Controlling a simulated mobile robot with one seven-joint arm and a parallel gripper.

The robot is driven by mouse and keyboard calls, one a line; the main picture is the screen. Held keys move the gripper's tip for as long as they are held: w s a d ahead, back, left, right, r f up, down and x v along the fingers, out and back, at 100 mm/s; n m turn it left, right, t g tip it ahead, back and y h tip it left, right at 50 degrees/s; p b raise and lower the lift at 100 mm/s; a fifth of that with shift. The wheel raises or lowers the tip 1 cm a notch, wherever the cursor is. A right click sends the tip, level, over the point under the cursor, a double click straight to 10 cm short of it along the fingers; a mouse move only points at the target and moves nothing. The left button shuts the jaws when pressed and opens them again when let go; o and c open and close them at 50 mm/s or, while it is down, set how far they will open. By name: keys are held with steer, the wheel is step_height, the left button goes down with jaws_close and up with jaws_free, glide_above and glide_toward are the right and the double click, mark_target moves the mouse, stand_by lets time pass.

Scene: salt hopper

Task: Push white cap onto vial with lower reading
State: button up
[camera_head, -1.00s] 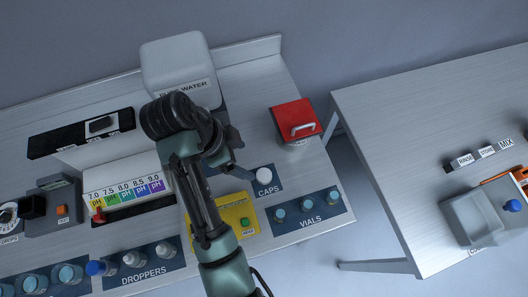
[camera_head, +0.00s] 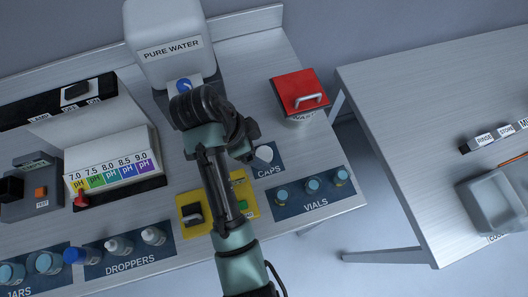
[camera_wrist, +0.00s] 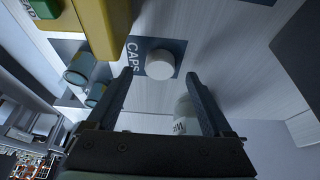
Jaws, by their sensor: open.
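The white cap (camera_head: 264,153) sits upright on the dark CAPS mat, and the wrist view shows it (camera_wrist: 160,64) just beyond my fingertips, in line with the gap. My gripper (camera_wrist: 159,75) is open and empty, its fingers apart and not visibly touching the cap. In the head view my arm largely hides the gripper. Three vials (camera_head: 312,185) stand in a row on the VIALS mat, in front of the cap. Two of them (camera_wrist: 80,68) show at the left of the wrist view. No vial readings are legible.
A yellow device (camera_head: 191,213) with a green button lies partly under my arm. The red-lidded waste bin (camera_head: 299,92) stands behind the cap. Dropper bottles (camera_head: 153,235) and jars (camera_head: 48,263) line the front left. A second table (camera_head: 420,150) stands right, across a gap.

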mark_target(264, 155)
steer(key=shift+x, duration=1.15)
jaws_close()
